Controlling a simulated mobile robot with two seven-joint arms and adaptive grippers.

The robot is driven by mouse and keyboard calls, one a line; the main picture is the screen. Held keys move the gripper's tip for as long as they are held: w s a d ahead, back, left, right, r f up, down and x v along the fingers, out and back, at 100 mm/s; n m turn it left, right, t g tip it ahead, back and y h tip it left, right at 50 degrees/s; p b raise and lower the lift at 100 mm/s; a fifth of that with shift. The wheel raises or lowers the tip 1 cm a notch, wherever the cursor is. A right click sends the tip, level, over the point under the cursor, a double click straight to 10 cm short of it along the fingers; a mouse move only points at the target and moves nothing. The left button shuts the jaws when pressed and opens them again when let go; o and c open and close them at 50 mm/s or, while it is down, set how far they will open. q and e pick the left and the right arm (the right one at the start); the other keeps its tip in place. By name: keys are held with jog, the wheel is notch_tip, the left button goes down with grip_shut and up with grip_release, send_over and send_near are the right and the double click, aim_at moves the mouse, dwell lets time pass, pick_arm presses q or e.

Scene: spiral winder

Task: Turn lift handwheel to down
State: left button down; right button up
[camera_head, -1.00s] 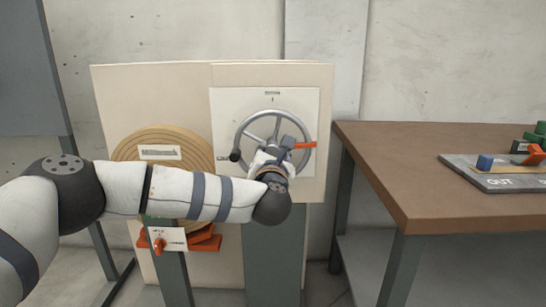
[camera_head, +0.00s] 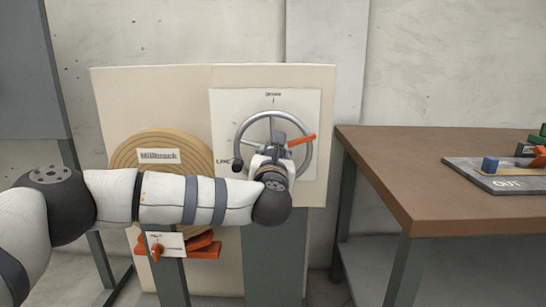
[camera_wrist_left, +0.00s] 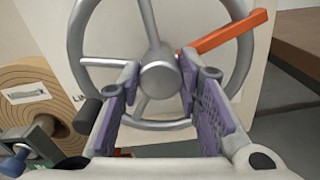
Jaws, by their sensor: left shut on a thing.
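The grey handwheel (camera_head: 270,114) stands on a white plate (camera_head: 225,110) fixed to an upright cream panel. Its orange pointer (camera_head: 303,140) points right and slightly up. Its black knob (camera_head: 237,165) sits at the lower left. A small label at the plate's top seems to read DOWN; another at the left is partly legible. My left gripper (camera_head: 277,146) is at the wheel's middle. In the left wrist view, its purple-padded fingers (camera_wrist_left: 160,105) are on either side of the handwheel's hub (camera_wrist_left: 159,79), shut on the wheel. My left arm hides the wheel's lower part.
A wooden coil disc (camera_head: 135,152) with a name label is left of the wheel, behind my arm. A brown table (camera_head: 390,160) at the right carries a grey OUT tray (camera_head: 500,184) with coloured blocks.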

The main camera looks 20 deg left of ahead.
pick_arm(q)
jog(key=shift+n+b, duration=0.8)
jog(key=shift+n, duration=0.2)
dwell(1.2)
jog(key=c, duration=1.2)
grip_release()
jog(key=shift+o, duration=0.2)
jog(key=v, duration=1.2)
jog(key=shift+c, duration=0.3)
